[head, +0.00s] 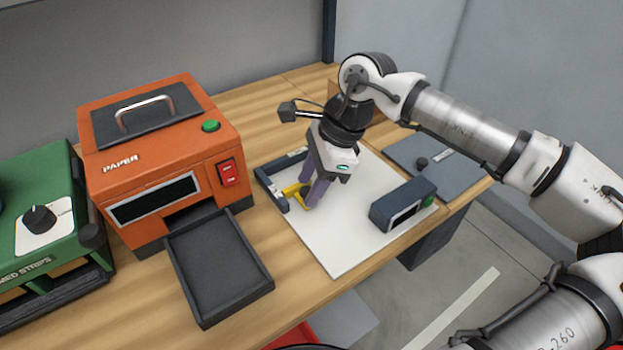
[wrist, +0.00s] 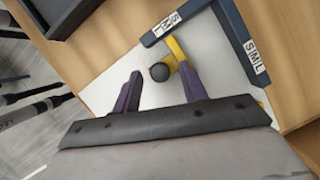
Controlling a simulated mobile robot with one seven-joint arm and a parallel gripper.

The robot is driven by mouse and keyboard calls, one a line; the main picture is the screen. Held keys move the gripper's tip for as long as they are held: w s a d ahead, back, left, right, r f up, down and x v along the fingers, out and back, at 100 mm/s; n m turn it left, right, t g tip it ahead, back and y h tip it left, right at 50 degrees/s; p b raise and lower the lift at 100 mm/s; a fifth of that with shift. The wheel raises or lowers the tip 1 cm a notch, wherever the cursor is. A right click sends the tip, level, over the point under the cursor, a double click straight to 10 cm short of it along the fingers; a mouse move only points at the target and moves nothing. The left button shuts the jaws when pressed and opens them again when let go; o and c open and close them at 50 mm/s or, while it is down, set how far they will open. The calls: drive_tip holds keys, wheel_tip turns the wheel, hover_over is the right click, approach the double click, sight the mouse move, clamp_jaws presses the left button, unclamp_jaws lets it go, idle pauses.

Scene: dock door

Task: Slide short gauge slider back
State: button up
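The gauge is a dark blue L-shaped frame with a short arm (head: 270,190) and a longer arm, each carrying an S/M/L label; the short arm (wrist: 180,20) is at the top of the wrist view. A yellow slider (wrist: 176,48) reaches from the short arm toward my gripper (wrist: 160,71). A dark round knob (wrist: 160,72) sits beside the yellow part, between my two purple fingers. The fingers are apart, with visible gaps on both sides of the knob. In the head view my gripper (head: 309,193) points down over the yellow slider (head: 292,190) and partly hides it.
The gauge lies on a white board (head: 335,250) on a wooden table. A dark box with a green button (head: 402,205) stands on the board's right. An orange paper machine (head: 160,155) and black tray (head: 218,265) stand left. A grey plate (head: 440,170) lies behind right.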

clamp_jaws()
drive_tip(key=shift+s+d+f, duration=0.1)
drive_tip(key=shift+s+d, duration=0.05)
drive_tip(key=shift+s, duration=0.05)
drive_tip(key=s+d+b, duration=0.2)
drive_tip(key=s, duration=0.1)
drive_tip(key=s+d+b, duration=0.1)
drive_tip(key=s, duration=0.1)
drive_tip(key=shift+d, duration=0.15)
drive_tip(key=shift+s+d, duration=0.15)
drive_tip(key=shift+s, duration=0.15)
drive_tip(key=shift+o, duration=0.7)
unclamp_jaws()
drive_tip(key=shift+d, duration=0.1)
drive_tip(key=b+v, duration=0.1)
drive_tip(key=v, duration=1.3)
